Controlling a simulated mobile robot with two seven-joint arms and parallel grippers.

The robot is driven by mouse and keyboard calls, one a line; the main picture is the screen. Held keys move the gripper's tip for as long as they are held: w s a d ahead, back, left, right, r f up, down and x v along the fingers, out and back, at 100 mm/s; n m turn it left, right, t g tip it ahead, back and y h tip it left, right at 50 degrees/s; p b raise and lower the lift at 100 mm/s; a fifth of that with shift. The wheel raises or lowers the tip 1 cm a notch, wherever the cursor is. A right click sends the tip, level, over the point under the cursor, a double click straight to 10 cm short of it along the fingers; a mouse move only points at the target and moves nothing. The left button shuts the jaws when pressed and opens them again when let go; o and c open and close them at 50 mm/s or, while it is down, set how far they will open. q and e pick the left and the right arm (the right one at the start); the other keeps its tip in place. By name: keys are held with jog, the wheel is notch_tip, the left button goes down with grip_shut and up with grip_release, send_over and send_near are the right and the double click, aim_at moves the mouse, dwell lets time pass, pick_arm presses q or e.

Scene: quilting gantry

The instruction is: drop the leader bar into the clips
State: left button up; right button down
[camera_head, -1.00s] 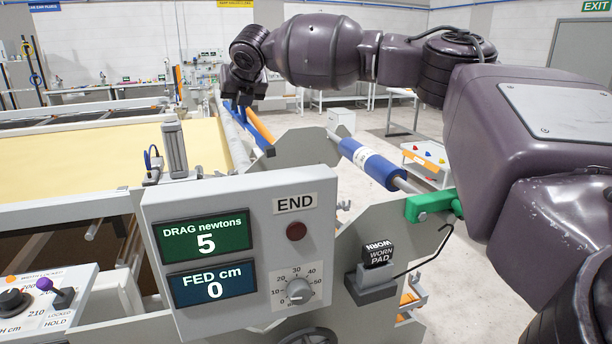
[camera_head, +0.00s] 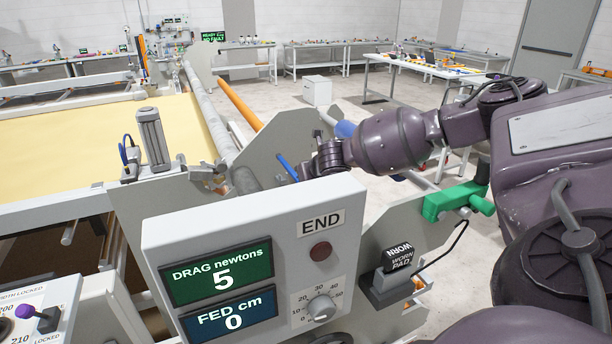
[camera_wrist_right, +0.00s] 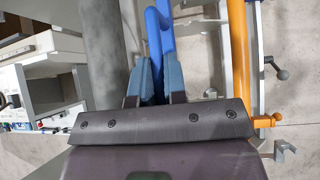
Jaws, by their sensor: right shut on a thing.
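My right gripper (camera_wrist_right: 159,85) is shut, its two teal-blue fingers on either side of a blue bar (camera_wrist_right: 157,40). In the head view this gripper is mostly hidden behind the END panel and its own wrist. A short end of the blue bar (camera_head: 286,167) shows there, tilted, beside the grey end plate. I cannot tell for certain that this blue bar is the leader bar. I cannot make out the clips in either view. My left gripper is not in view.
A grey control panel (camera_head: 230,230) marked END stands close in front of my right arm. A grey roller (camera_head: 210,112) and an orange bar (camera_head: 239,104) run away along the frame. A green block (camera_head: 449,201) and a worn-pad holder (camera_head: 390,285) are at the right.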

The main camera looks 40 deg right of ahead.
jog(key=shift+s+d+f, duration=0.15)
jog(key=shift+s+d, duration=0.05)
jog(key=shift+s+a, duration=0.1)
jog(key=shift+s, duration=0.05)
notch_tip(320, 180, down, 7)
dwell(1.3)
jog(key=shift+s+f, duration=0.1)
dwell(0.4)
jog(key=c, duration=1.1)
grip_release()
